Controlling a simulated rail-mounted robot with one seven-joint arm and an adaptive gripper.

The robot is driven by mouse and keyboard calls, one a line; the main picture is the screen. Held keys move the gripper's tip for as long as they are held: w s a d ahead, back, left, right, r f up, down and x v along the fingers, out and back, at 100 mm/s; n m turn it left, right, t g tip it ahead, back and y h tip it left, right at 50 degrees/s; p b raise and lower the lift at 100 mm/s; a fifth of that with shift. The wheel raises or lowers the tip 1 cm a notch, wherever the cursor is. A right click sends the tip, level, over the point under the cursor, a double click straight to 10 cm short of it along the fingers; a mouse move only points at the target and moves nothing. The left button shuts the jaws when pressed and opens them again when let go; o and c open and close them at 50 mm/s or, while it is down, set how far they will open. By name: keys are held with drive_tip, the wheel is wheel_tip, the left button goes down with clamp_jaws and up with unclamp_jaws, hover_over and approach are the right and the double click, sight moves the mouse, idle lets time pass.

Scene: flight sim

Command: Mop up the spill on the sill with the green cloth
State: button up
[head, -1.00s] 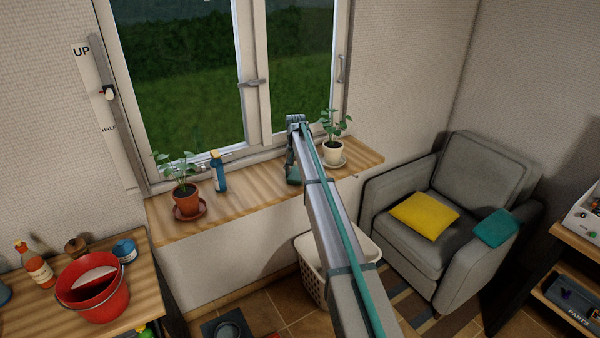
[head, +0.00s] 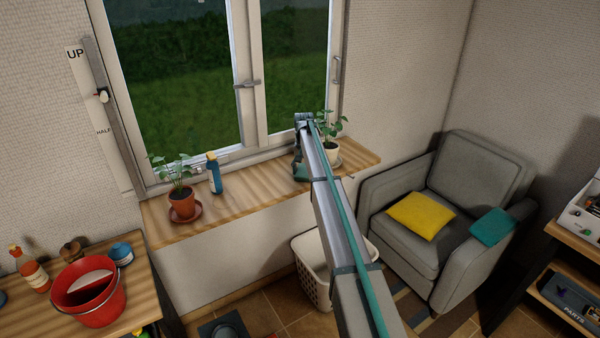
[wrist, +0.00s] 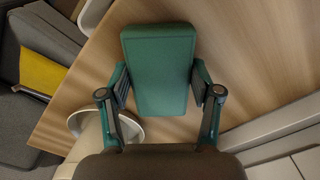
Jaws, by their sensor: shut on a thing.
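My gripper (wrist: 161,86) is shut on the green cloth (wrist: 160,60), a thick folded pad held between both fingers. In the wrist view the cloth is over the wooden sill (wrist: 250,75); I cannot tell whether it presses on the wood. In the head view the cloth (head: 301,173) shows low on the right part of the sill (head: 245,200), just left of the white pot, partly hidden by my arm.
The white potted plant (head: 331,152) on its saucer (wrist: 131,127) is close beside my gripper. A blue bottle (head: 214,175) and a terracotta pot (head: 182,203) stand further left. A teal cloth (head: 493,227) lies on the armchair.

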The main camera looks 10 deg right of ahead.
sight(291, 180)
drive_tip(key=shift+w+d, duration=0.1)
drive_tip(key=shift+d, duration=0.15)
drive_tip(key=shift+s+a, duration=0.45)
drive_tip(key=shift+a, duration=0.6)
drive_tip(key=shift+s+a, duration=0.4)
drive_tip(key=shift+a, duration=0.7)
drive_tip(key=shift+s+a, duration=0.45)
drive_tip(key=shift+a, duration=0.6)
drive_tip(key=shift+a+r+p, duration=0.15)
drive_tip(key=shift+a+p, duration=0.05)
drive_tip(key=shift+p, duration=0.1)
wheel_tip(291, 180, up, 8)
drive_tip(key=p, duration=0.2)
drive_tip(key=shift+s, duration=0.1)
